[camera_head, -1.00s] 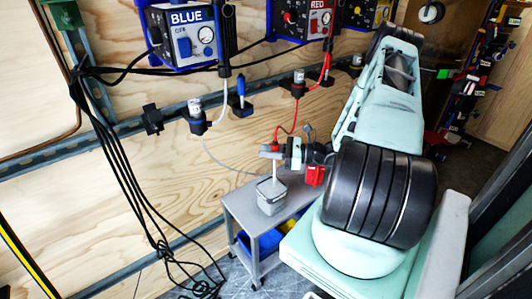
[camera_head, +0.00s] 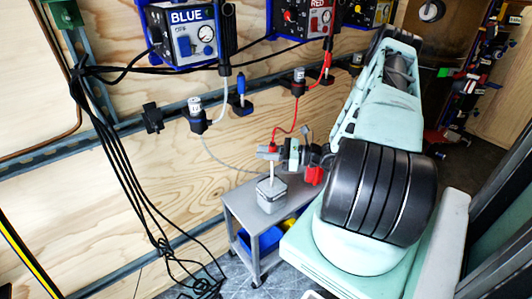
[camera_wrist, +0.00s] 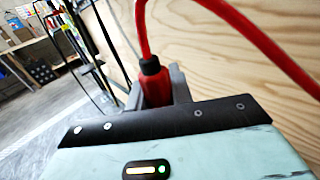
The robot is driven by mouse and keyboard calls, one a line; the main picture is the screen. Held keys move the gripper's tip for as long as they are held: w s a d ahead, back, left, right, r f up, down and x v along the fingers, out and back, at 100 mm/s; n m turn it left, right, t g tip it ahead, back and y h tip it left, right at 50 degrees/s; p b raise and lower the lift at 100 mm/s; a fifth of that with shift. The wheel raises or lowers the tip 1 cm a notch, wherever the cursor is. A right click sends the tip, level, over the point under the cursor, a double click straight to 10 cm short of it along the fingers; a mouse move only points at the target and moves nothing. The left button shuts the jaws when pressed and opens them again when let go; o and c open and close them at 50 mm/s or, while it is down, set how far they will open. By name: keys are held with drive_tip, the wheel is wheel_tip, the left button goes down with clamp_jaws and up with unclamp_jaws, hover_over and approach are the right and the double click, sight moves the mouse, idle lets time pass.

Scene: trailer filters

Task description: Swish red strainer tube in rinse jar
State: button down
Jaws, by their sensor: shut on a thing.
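The red strainer tube has a pale shaft (camera_head: 271,172) that hangs down from my gripper (camera_head: 272,153). Its lower end reaches the top opening of the square rinse jar (camera_head: 271,197); how deep it is inside is hidden. The jar is grey and translucent and stands upright on the small cart. My gripper is shut on the tube's red upper part. In the wrist view, the tube's red body (camera_wrist: 154,88) with its black collar sits between the grey fingers (camera_wrist: 158,90), and a red hose curves up from it.
The grey cart (camera_head: 241,210) has blue and yellow bins on its lower shelf. The red hose (camera_head: 294,118) runs up to a wall holder near the red box (camera_head: 314,22). The blue box (camera_head: 188,35) hangs at left. Black cables (camera_head: 130,175) hang along the plywood wall.

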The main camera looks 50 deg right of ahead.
wheel_tip(320, 180, up, 11)
drive_tip(key=p, duration=0.9)
drive_tip(key=shift+r, duration=0.2)
idle(1.0)
